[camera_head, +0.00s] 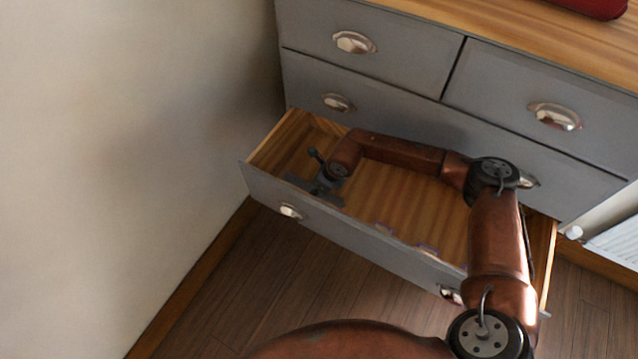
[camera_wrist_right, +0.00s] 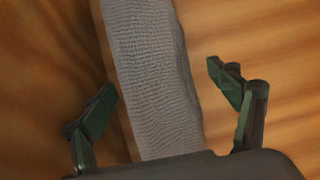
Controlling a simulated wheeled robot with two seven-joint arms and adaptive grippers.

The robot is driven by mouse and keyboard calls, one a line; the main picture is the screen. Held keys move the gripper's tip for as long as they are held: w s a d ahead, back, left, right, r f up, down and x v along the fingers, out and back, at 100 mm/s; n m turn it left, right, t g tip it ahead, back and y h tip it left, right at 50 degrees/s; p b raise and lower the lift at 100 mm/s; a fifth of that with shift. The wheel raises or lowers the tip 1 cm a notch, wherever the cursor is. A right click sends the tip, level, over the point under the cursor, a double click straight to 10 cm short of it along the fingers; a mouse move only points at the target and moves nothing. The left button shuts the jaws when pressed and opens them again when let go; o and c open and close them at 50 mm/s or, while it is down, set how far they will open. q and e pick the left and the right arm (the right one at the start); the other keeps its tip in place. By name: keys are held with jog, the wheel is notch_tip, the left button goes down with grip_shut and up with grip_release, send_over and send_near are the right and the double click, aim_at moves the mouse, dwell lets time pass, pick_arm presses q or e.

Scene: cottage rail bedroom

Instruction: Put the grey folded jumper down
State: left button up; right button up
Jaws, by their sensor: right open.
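The grey folded jumper (camera_wrist_right: 158,75) shows in the right wrist view as a ribbed grey strip running between the fingers, over a wooden surface. In the head view it is mostly hidden under my right gripper (camera_head: 320,180), and only a grey patch shows there. My right gripper is at the left end of the open drawer (camera_head: 425,215), low inside it. In the wrist view its two fingers (camera_wrist_right: 161,76) are open, one on each side of the jumper, with gaps between them and the cloth. My left gripper is out of view.
The drawer belongs to a grey chest (camera_head: 375,95) with a wooden top and metal cup handles. Its middle floor is bare wood. A wall (camera_head: 120,150) stands close at left. A red object (camera_head: 598,8) is on the top, and a white slatted panel (camera_head: 615,240) is at right.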

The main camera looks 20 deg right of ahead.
jog(key=p+v, duration=0.3)
jog(key=v, duration=0.7)
jog(key=shift+a, duration=0.1)
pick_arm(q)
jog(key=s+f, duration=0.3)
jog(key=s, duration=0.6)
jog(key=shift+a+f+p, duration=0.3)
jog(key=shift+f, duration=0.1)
pick_arm(e)
jog(key=shift+s+d+r, duration=0.2)
jog(key=shift+r, duration=0.3)
